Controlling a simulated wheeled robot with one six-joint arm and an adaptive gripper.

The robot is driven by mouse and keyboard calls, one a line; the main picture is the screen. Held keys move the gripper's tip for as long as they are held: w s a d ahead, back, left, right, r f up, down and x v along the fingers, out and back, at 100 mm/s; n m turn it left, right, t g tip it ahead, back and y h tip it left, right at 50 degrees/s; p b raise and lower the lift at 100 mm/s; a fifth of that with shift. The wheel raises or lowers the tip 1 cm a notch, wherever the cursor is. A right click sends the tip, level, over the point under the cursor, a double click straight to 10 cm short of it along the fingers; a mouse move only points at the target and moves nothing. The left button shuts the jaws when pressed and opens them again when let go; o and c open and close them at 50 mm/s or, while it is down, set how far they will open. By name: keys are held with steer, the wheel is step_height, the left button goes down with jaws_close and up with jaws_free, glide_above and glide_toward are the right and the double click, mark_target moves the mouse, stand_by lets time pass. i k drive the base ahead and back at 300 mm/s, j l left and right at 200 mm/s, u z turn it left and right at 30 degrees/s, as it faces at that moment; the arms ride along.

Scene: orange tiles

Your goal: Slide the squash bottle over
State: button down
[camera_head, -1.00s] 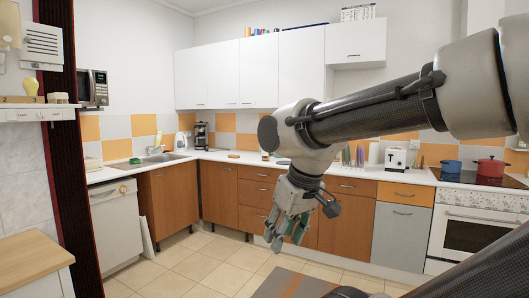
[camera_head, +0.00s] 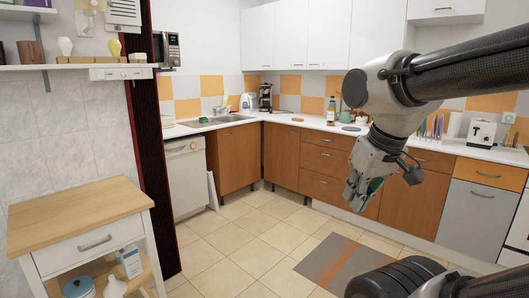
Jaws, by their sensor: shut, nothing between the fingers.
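A small bottle (camera_head: 331,114) with a dark top and a pale label stands upright on the far white counter, just left of my arm. It may be the squash bottle, but it is too small to tell for sure. My gripper (camera_head: 359,203) hangs pointing down at the right of the middle, shut and empty. In the picture it sits in front of the brown drawers, well apart from the bottle. My arm hides part of the counter and wall to the right of the bottle.
A wooden-topped trolley (camera_head: 75,213) stands at the near left. A striped mat (camera_head: 335,264) lies on the tiled floor. A sink (camera_head: 213,121), coffee maker (camera_head: 265,98) and toaster (camera_head: 481,133) line the counter. The middle floor is clear.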

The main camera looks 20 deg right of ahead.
mark_target(332, 107)
steer(key=i+l+z, duration=0.35)
steer(key=i, duration=0.7)
steer(key=i+z, duration=0.3)
steer(key=i, duration=0.7)
steer(key=i+z, duration=0.15)
steer(key=i, duration=0.5)
steer(key=i+z, duration=0.2)
steer(key=i, duration=0.45)
steer(key=i+j+z, duration=0.15)
steer(key=i, duration=0.5)
steer(key=i+j+z, duration=0.2)
steer(key=i, duration=0.45)
steer(key=i+z, duration=0.15)
steer(key=i, duration=0.45)
